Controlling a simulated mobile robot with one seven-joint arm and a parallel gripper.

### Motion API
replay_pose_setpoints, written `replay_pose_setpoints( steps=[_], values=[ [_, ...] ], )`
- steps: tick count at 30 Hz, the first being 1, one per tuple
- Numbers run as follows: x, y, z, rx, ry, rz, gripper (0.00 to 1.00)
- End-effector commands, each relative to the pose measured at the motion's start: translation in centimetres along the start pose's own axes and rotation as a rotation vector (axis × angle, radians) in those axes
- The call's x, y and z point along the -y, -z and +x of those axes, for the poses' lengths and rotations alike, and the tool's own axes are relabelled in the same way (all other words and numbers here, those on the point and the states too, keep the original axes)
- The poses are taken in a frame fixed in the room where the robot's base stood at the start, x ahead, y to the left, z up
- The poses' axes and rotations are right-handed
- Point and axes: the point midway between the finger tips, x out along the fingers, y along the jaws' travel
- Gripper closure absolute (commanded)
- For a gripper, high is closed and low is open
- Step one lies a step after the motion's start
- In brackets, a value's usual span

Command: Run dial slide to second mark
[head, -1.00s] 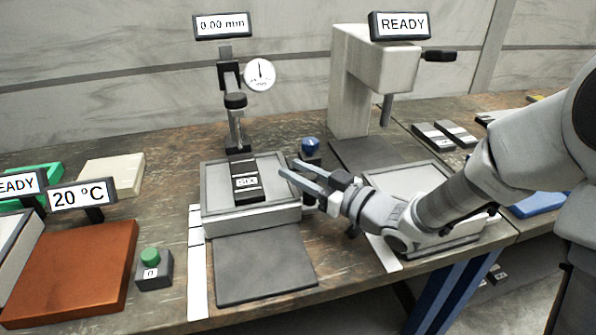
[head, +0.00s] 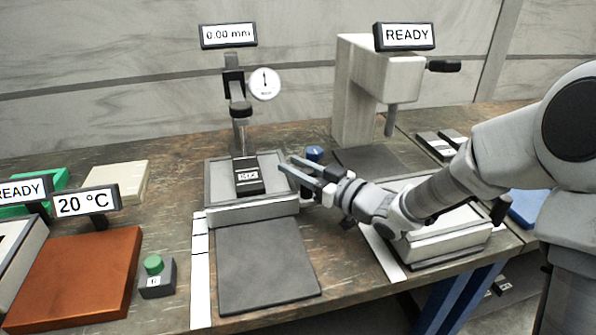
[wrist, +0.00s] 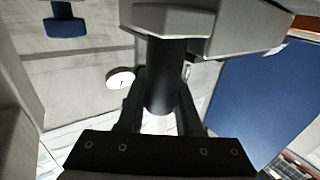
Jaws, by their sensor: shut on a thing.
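The dial slide (head: 253,209) is a light grey tray on the bench with a dark labelled block (head: 248,187) on it. It stands below the dial gauge (head: 265,84), whose display (head: 229,36) reads 0.00 mm. A white strip (head: 200,275) with dark mark lines runs along its left side; its front edge is near those lines. My gripper (head: 288,170) is at the slide's right side. In the wrist view a dark upright cylinder (wrist: 165,75), seemingly the slide's handle, is between its fingers, and the gripper is shut on it. The head view hides the grip.
A blue knob (head: 314,153) stands just behind my gripper. At right are a second tray (head: 440,245) and a press-like stand (head: 360,85) with a READY display. A dark mat (head: 265,268) lies clear in front. A green button box (head: 156,278) is at left.

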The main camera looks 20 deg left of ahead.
Motion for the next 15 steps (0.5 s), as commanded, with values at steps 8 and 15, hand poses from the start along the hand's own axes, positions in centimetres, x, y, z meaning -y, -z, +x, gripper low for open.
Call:
replay_pose_setpoints(
  steps=[8, 15],
  values=[
    [-0.02, -0.01, -0.05, 0.000, -0.001, 0.000, 0.48],
    [0.01, -0.01, -0.05, 0.000, -0.001, 0.000, 0.36]
  ],
)
